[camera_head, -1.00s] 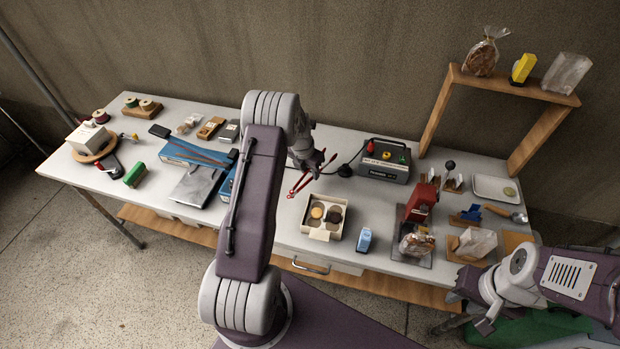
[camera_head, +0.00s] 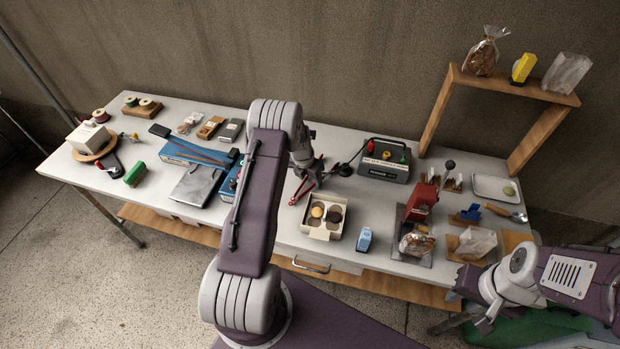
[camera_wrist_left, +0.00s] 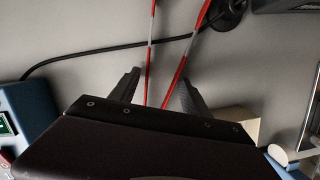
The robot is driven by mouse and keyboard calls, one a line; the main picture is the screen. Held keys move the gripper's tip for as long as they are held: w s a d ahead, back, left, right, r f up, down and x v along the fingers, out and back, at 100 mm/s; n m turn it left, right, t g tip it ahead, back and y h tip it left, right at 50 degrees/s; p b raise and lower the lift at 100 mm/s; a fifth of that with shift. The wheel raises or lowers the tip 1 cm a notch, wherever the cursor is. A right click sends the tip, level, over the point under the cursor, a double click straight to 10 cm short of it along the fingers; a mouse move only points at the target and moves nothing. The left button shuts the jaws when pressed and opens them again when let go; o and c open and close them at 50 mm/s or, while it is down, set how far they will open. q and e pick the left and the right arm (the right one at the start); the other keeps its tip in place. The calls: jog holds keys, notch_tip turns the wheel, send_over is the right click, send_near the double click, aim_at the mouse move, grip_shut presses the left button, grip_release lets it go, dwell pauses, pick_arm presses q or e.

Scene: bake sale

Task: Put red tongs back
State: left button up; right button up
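The red tongs (camera_head: 300,190) are beside my left gripper (camera_head: 315,172), on or just above the white table behind the cupcake box. In the left wrist view the tongs' two red and grey arms (camera_wrist_left: 181,70) spread away from the gripper and meet near its fingers. My left gripper (camera_wrist_left: 157,90) is open there, its dark fingers on either side of the tongs, with gaps visible. Whether the tongs touch the table is hard to tell. My right gripper (camera_head: 483,322) is low at the right, in front of the table, its fingers too unclear to read.
A grey device with colored knobs (camera_head: 384,160) and a black cable from a round base (camera_head: 343,170) lie right of the tongs. The open box with round cakes (camera_head: 326,216) is in front. A wooden shelf (camera_head: 510,88) stands at back right.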

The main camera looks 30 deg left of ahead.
pick_arm(q)
jog(key=v, duration=1.2)
jog(key=s+d+r+m, duration=0.1)
jog(key=s+d+m, duration=0.4)
jog(key=m, duration=0.6)
jog(key=s+d+r+m+g, duration=0.1)
jog(key=s+d+r+m, duration=0.1)
jog(key=s+d+m, duration=0.3)
jog(key=s+d+r+m, duration=0.1)
jog(key=s+d+m, duration=0.4)
jog(key=s+m, duration=0.6)
jog(key=shift+r+m+g, duration=0.3)
jog(key=shift+r+m, duration=0.05)
jog(key=shift+m, duration=3.55)
